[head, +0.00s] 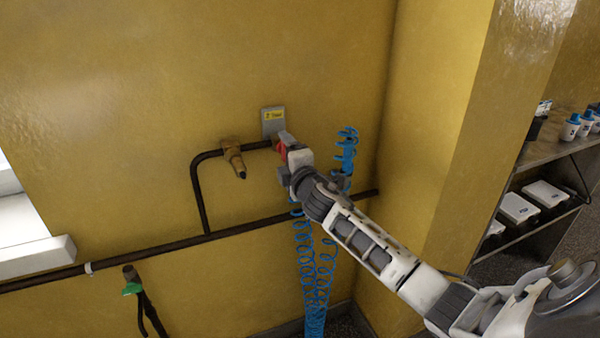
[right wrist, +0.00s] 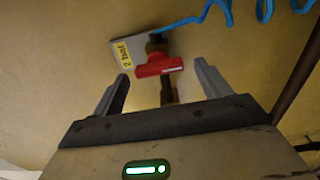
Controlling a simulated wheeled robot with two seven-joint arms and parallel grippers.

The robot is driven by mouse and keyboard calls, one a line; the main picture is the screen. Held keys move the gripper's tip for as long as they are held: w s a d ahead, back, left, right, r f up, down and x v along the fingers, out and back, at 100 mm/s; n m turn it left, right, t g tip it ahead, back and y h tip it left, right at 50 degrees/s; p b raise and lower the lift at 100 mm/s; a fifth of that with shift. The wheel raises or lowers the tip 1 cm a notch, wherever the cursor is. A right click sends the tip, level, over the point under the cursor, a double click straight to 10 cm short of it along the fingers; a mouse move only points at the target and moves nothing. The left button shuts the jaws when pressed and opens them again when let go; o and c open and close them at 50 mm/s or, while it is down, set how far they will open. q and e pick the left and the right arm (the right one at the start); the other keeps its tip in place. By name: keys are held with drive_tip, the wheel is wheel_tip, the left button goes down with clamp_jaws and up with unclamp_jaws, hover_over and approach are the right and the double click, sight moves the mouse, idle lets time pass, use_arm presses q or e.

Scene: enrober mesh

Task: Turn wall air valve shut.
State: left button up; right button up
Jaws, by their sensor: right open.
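The wall air valve has a red handle (right wrist: 159,66), which lies crosswise between the fingers in the right wrist view. A dark pipe runs behind it. In the head view only a bit of the red handle (head: 281,150) shows, since my right gripper (head: 284,162) hides the rest. A grey plate with a yellow label (head: 273,121) sits on the wall just above the valve. In the right wrist view my right gripper (right wrist: 162,88) is open, one finger on each side of the handle, with gaps to both. My left gripper is out of view.
Blue coiled hose (head: 304,260) hangs below and beside my right arm. A brass fitting (head: 233,158) is on the dark pipe (head: 205,237) to the left. A green-handled item (head: 132,288) hangs lower left. Shelves (head: 545,190) with white boxes stand at right.

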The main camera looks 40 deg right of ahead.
drive_tip(key=b+v, duration=0.1)
drive_tip(key=v, duration=1.4)
drive_tip(key=shift+f+b, duration=0.1)
drive_tip(key=shift+b, duration=0.2)
drive_tip(key=s+a+f+m+g+y, duration=0.2)
drive_tip(key=s+a+f+m, duration=0.2)
drive_tip(key=s+a+f, duration=0.2)
drive_tip(key=s+a+f+m+g+y, duration=0.2)
drive_tip(key=s+a+f+m, duration=0.2)
drive_tip(key=f, duration=0.7)
drive_tip(key=s+a+f+m+g+y, duration=0.3)
drive_tip(key=s+a+f+m, duration=0.1)
drive_tip(key=s+a+f, duration=0.4)
drive_tip(key=shift+a+f+m, duration=0.35)
drive_tip(key=shift+a+m, duration=0.05)
drive_tip(key=shift+a, duration=0.45)
